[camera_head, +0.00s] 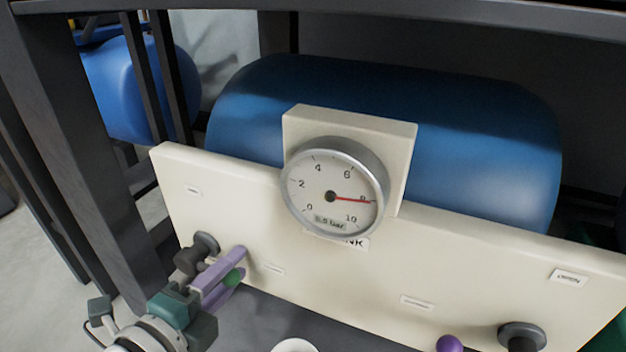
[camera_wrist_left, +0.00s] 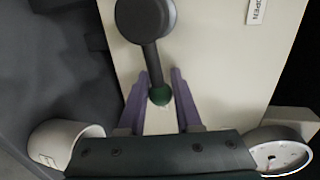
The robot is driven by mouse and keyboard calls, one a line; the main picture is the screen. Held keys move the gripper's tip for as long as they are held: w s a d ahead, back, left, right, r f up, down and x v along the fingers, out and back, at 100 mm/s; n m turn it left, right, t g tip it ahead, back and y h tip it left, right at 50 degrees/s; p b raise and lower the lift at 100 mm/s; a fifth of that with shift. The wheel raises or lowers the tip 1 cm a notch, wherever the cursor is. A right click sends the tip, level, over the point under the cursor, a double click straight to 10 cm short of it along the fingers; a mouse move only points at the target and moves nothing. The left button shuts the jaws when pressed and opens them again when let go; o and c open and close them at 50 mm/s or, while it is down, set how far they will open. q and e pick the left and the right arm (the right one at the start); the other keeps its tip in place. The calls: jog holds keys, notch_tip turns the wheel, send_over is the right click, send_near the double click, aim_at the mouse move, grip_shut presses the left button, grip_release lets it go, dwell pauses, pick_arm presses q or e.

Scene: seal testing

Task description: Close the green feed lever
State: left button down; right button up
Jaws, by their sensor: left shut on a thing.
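The green feed lever has a dark round hub and arm with a green knob at its end. The green knob (camera_head: 233,277) shows at the lower left of the panel in the head view. It also shows in the left wrist view (camera_wrist_left: 160,95), at the end of the dark arm. My left gripper (camera_head: 236,270) has purple fingers and is shut on the green knob, with one finger on each side. In the left wrist view the fingers (camera_wrist_left: 160,88) flank the knob. My right gripper is not in view.
A cream panel (camera_head: 400,265) carries a round gauge (camera_head: 335,188), its needle near 8. A second dark valve (camera_head: 521,336) with a purple knob (camera_head: 449,344) is at lower right. A blue tank (camera_head: 480,150) lies behind. A dark frame post (camera_head: 75,150) stands at left.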

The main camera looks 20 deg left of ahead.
pick_arm(q)
jog(key=shift+w+d+f+t, duration=0.15)
jog(key=shift+w+d, duration=0.1)
jog(key=shift+w, duration=0.25)
jog(key=shift+w+d+f+t, duration=0.1)
jog(key=shift+w+d+t, duration=0.1)
jog(key=shift+w, duration=0.25)
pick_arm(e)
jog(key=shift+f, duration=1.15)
pick_arm(q)
jog(key=c, duration=0.8)
grip_release()
jog(key=shift+c, duration=0.2)
jog(key=shift+s+a+f, duration=0.15)
jog(key=shift+s+f, duration=0.6)
jog(key=shift+s, duration=0.1)
jog(key=shift+s+r+p, duration=0.1)
jog(key=shift+s+p, duration=0.25)
jog(key=shift+s, duration=0.1)
jog(key=s+a+r+p, duration=0.1)
jog(key=s+p, duration=0.3)
jog(key=s, duration=0.9)
jog(key=shift+a+r+g, duration=0.35)
jog(key=shift+a+g, duration=0.1)
jog(key=shift+a, duration=0.1)
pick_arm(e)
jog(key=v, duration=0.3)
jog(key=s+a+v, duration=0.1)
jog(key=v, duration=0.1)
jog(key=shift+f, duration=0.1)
